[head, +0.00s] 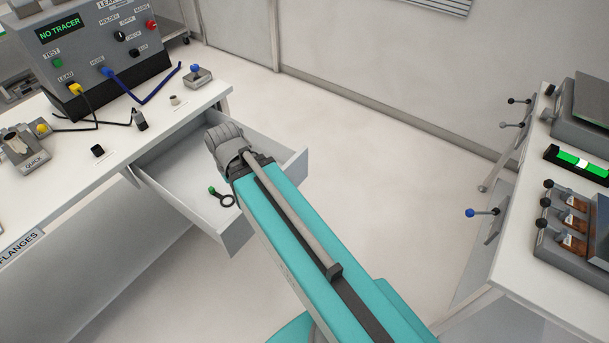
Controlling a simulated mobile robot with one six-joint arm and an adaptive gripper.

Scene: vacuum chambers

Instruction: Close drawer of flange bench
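The flange bench (75,185) is the white bench on the left, with a "FLANGES" label on its front edge. Its drawer (236,240) is pulled out well past the bench's front and right end. A dark ring-shaped tool with a green knob (222,197) lies inside the drawer. My turquoise arm reaches from the lower right over the drawer, and its grey wrist end is above the drawer's interior.
A control box (85,50) reading "NO TRACER" stands on the bench with cables and small fittings. A second bench (500,255) with levers, including a blue-knobbed lever (482,212), is on the right. The floor (370,160) between the benches is clear.

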